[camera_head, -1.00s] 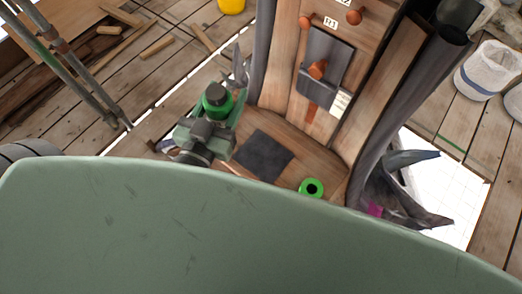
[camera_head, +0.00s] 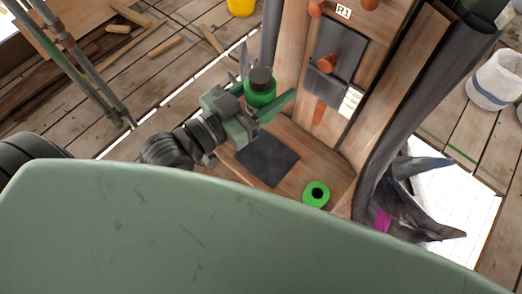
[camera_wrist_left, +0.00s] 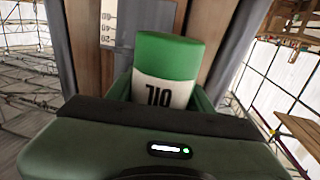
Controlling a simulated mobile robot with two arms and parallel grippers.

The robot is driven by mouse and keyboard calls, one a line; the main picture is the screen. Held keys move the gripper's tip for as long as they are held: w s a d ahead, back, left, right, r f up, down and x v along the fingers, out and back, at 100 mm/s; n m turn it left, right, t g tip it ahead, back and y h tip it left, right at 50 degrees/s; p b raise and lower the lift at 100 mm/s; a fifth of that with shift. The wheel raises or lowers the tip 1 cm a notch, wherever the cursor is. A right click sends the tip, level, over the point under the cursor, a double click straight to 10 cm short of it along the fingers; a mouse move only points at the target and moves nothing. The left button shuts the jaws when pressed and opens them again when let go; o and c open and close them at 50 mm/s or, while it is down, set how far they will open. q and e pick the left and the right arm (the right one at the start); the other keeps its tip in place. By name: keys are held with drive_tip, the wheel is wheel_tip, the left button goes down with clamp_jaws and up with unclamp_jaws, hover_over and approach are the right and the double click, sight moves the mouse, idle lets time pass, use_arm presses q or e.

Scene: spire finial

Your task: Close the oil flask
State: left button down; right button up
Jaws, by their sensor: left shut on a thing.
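A green cylinder with a dark top (camera_head: 260,84) is held upright in my left gripper (camera_head: 264,99) in the head view, above the wooden ledge. In the left wrist view the held thing is the oil flask (camera_wrist_left: 167,68), green with a white label; its letters read upside down. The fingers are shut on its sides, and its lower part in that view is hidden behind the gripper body. A bright green round piece with a dark hole (camera_head: 316,194) stands on the wooden ledge, apart from the gripper. My right gripper is not in view.
A dark square mat (camera_head: 267,160) lies on the wooden ledge (camera_head: 310,149). A wooden panel with orange knobs (camera_head: 328,62) rises behind it. A grey pointed sculpture piece (camera_head: 407,198) is at the right, and a white bucket (camera_head: 495,80) stands farther right.

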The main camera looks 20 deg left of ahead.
use_arm(q)
wheel_tip(320, 180, down, 16)
drive_tip(key=b, duration=0.8)
drive_tip(key=shift+r, duration=0.15)
drive_tip(key=shift+b, duration=0.3)
drive_tip(key=shift+f+b, duration=0.4)
drive_tip(key=shift+f, duration=1.7)
drive_tip(key=shift+f, duration=0.1)
drive_tip(key=shift+f, duration=0.15)
drive_tip(key=c, duration=0.6)
unclamp_jaws()
